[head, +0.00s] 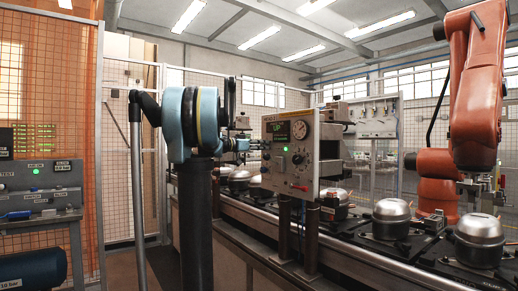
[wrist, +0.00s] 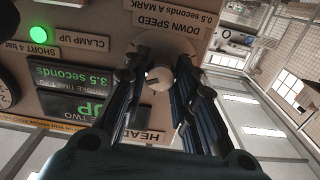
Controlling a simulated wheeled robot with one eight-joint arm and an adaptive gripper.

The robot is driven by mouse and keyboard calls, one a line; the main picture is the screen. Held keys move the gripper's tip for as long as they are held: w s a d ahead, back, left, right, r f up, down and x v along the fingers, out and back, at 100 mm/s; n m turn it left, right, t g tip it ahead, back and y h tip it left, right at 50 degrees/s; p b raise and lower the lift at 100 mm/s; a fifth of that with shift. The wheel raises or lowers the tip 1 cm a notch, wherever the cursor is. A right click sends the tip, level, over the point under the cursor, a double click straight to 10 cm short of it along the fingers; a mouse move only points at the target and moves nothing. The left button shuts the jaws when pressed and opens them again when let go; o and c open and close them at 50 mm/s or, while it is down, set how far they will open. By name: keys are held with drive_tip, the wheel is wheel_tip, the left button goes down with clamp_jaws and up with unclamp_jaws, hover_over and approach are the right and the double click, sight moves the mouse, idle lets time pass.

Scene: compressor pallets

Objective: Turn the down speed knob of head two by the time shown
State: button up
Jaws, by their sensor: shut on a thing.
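The control panel of head two (head: 309,171) stands over the line in the head view. The wrist view shows it upside down, with a "HEAD" label partly covered and "DOWN SPEED, 0.5 seconds a mark" by a round pale knob (wrist: 158,77). My gripper (wrist: 158,80) has its dark fingers on both sides of this knob and is shut on it. The panel's green display (wrist: 85,82) reads 3.5 seconds; its label is partly covered. In the head view my gripper (head: 258,145) reaches the panel's left side, and the knob is hard to make out there.
A green lamp (wrist: 40,37) marked "clamp up" is lit beside the display. A conveyor (head: 345,240) with several silver compressors runs below the panel. An orange robot arm (head: 478,90) stands at the right. A mesh fence (head: 50,80) and grey control box (head: 40,185) are at the left.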

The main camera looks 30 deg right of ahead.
drive_tip(key=shift+w+n, duration=0.1)
drive_tip(key=shift+n, duration=0.2)
drive_tip(key=o, duration=1.1)
drive_tip(key=shift+c, duration=0.2)
drive_tip(key=shift+a, duration=0.1)
drive_tip(key=a, duration=1.2)
drive_tip(key=shift+s, duration=0.4)
